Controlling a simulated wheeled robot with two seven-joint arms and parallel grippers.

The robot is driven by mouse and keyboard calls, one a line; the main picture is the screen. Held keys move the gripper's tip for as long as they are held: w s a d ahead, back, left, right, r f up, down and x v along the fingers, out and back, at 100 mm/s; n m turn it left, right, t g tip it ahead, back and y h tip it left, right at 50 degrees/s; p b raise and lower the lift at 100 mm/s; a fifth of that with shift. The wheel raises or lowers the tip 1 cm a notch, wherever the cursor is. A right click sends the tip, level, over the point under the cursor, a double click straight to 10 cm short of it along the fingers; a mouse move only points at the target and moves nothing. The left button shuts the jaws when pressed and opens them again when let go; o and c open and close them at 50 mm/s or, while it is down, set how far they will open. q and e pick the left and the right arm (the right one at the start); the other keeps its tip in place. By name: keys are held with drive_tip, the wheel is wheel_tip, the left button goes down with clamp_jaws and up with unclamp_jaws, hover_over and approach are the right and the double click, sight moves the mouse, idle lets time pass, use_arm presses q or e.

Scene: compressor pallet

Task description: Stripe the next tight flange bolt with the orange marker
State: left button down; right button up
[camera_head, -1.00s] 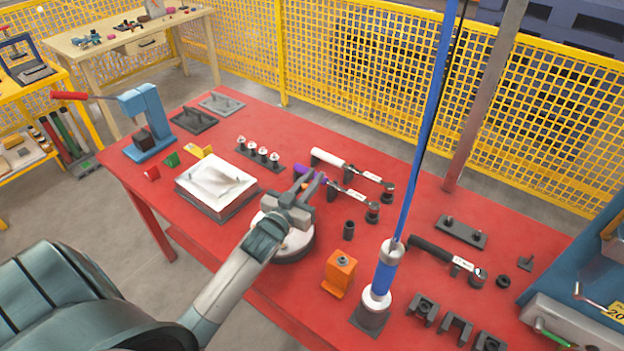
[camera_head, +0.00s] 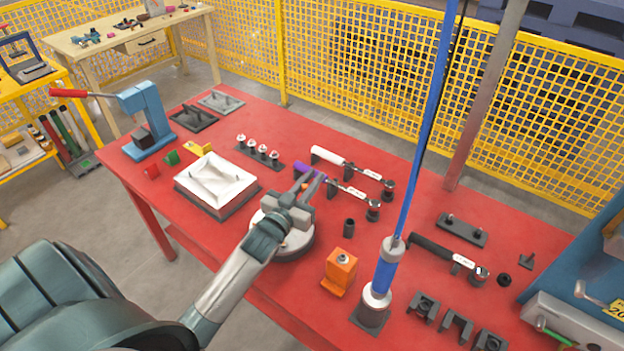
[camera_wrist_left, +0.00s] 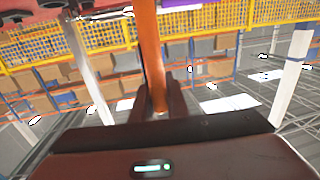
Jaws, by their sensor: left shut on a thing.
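My left gripper (camera_head: 308,186) is over the round grey flange part (camera_head: 296,250) near the table's front edge. In the left wrist view the gripper (camera_wrist_left: 158,100) is shut on the orange marker (camera_wrist_left: 151,45), a long orange bar between the fingers. I cannot tell whether the marker touches a bolt. My right gripper is not in view.
A purple-handled wrench (camera_head: 350,190) lies just beyond the gripper, with a white-handled one (camera_head: 335,158) behind. An orange block (camera_head: 340,270) and a hanging blue tool (camera_head: 383,278) stand right.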

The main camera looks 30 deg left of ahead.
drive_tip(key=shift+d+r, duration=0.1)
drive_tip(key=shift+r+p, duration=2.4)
drive_tip(key=shift+p, duration=0.05)
